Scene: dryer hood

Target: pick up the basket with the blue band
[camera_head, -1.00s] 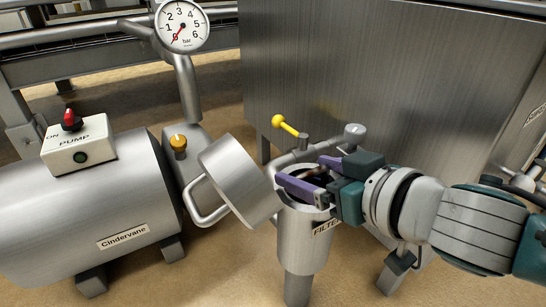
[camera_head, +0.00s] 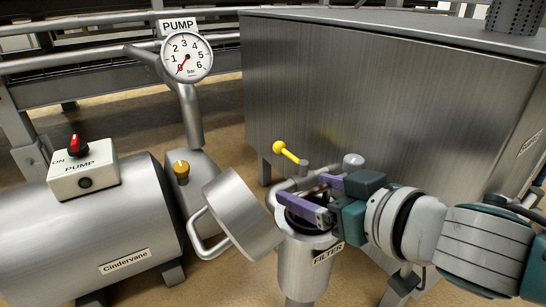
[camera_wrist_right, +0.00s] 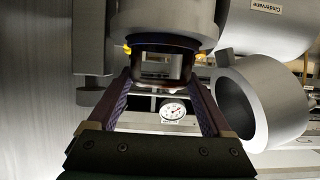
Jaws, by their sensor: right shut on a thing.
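My right gripper (camera_head: 312,197) is at the open mouth of the filter housing (camera_head: 305,265), its purple fingers over the rim. It is shut on a dark handle-like piece; in the right wrist view this piece (camera_wrist_right: 165,84) lies between the fingers, below a dark ring in the housing mouth. Most of what it belongs to is hidden inside the housing, and I cannot make out a blue band. A dark perforated basket (camera_head: 515,16) stands on the steel tank's top at the upper right, cut off by the picture edge; no band shows on it. My left gripper is not in view.
The filter's lid (camera_head: 242,215) with its loop handle is swung open to the left. A yellow-knobbed lever (camera_head: 287,150) stands behind the housing. The steel tank (camera_head: 370,90) is close behind my arm. The pump (camera_head: 100,225) and pressure gauge (camera_head: 186,57) are left.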

